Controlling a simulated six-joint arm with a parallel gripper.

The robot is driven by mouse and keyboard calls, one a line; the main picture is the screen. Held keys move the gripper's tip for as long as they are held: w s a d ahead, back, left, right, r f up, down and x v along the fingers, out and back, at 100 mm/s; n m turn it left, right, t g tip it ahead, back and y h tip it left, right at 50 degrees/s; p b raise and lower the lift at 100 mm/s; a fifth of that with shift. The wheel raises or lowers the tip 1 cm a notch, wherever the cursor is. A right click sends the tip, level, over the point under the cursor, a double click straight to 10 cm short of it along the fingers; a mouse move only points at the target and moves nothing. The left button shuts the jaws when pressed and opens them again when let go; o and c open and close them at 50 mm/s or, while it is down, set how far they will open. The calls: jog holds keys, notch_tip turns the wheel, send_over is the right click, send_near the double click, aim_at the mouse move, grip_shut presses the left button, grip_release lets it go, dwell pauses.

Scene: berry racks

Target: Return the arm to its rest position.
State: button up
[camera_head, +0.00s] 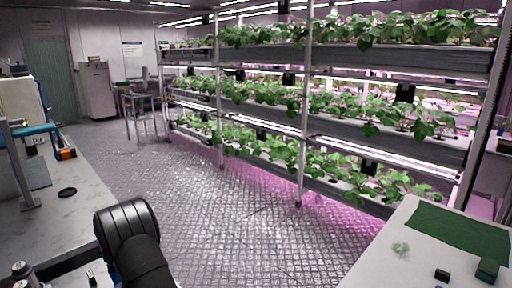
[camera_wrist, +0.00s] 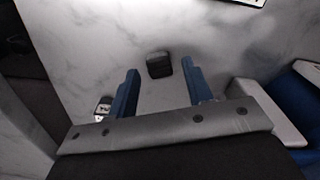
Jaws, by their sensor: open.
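In the wrist view my gripper (camera_wrist: 160,72) shows as two blue fingers spread apart, with nothing held between them. It faces a pale marbled surface (camera_wrist: 95,45). A small dark block (camera_wrist: 159,65) lies on that surface and appears in the gap between the fingertips, apart from both. In the head view only a black rounded part of my arm (camera_head: 128,232) shows at the lower left, beside the left bench; the gripper itself is not visible there.
A right table (camera_head: 395,245) carries a green mat (camera_head: 460,240) and small dark blocks. Planted racks (camera_head: 305,110) stand behind. The patterned floor between is clear.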

notch_tip(320, 180, down, 2)
jog(key=shift+f, duration=0.15)
notch_tip(320, 180, up, 5)
jog(key=shift+f, duration=0.15)
jog(key=w+d+r, duration=0.2)
jog(key=d+r, duration=0.5)
jog(key=d, duration=0.5)
jog(key=w+d+m, duration=0.3)
jog(key=w+d, duration=0.1)
jog(key=d, duration=0.7)
jog(key=w+d+m, duration=0.2)
jog(key=w+d, duration=0.1)
jog(key=d, duration=0.8)
jog(key=s+d+m, duration=0.3)
jog(key=d+m, duration=0.1)
jog(key=d, duration=1.4)
jog(key=s+d+m, duration=0.3)
jog(key=d+m, duration=0.2)
jog(key=d, duration=1.4)
jog(key=shift+s+r, duration=0.3)
jog(key=shift+r, duration=0.1)
jog(key=shift+o, duration=0.2)
